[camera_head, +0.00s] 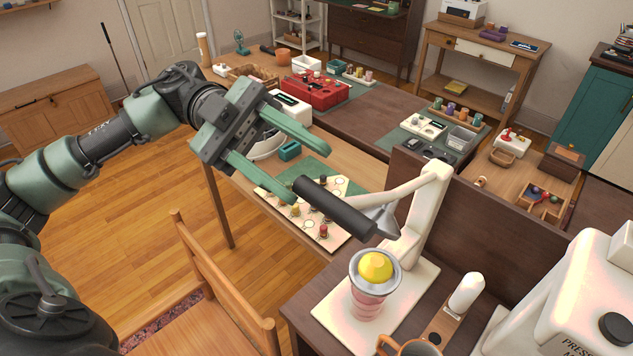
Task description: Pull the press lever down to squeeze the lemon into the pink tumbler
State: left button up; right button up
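The cream lemon press (425,215) stands on a pale base at the front of the dark table, with its post at the right. Its lever is raised, and the black handle (335,207) points left. A grey cone (385,220) hangs under the lever, above a yellow lemon half (377,267). The lemon sits in a metal cup over the pink tumbler (368,306). My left gripper (308,173) is open and empty, its fingers pointing toward the handle's free end. The lower fingertip looks very close to the handle; I cannot tell whether they touch. My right gripper is not in view.
An orange mug (408,347) and a white cylinder on a wooden board (440,326) stand right of the press. A large white machine (580,305) fills the lower right. A wooden chair (205,310) stands at the left. A board with small pieces (330,228) lies behind the handle.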

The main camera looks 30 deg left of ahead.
pick_arm(q)
jog(key=shift+a, duration=0.25)
jog(key=v, duration=0.9)
jog(key=shift+p, duration=0.3)
dwell(0.5)
jog(key=shift+d+r, duration=0.1)
jog(key=shift+d, duration=0.05)
dwell(3.6)
